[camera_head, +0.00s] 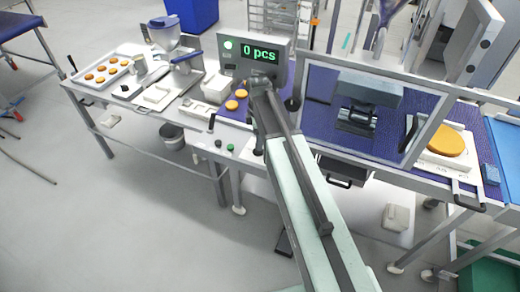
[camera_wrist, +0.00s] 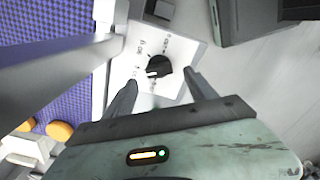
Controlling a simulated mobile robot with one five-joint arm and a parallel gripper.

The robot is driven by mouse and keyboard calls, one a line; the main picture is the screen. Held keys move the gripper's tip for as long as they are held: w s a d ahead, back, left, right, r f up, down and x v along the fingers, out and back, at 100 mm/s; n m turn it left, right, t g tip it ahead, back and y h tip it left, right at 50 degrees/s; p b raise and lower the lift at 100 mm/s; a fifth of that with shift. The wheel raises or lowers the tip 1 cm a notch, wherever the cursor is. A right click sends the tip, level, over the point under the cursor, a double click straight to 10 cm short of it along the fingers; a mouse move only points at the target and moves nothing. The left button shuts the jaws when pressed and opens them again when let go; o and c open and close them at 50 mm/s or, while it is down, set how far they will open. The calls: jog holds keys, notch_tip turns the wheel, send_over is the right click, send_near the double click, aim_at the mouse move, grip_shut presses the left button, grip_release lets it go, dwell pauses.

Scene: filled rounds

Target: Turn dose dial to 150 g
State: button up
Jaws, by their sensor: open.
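The dose dial (camera_wrist: 159,66) is a round black knob on a white plate with small printed marks, in the middle of the wrist view. My gripper (camera_wrist: 160,82) is open, with one dark finger to the left of the dial and one to the right. I cannot tell whether the fingers touch it. In the head view, my arm reaches up to the machine below the display (camera_head: 262,55), which reads "0 pcs" in green.
A clear-framed guard (camera_head: 425,130) stands right of my arm over the purple belt (camera_head: 318,115). Orange rounds (camera_head: 232,104) lie on the belt to the left. A tray of rounds (camera_head: 92,83) is at the far left. A large round (camera_head: 446,142) lies at the right.

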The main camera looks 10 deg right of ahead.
notch_tip(320, 180, down, 5)
jog(key=b, duration=0.3)
jog(key=shift+b, duration=0.3)
jog(key=shift+r, duration=0.1)
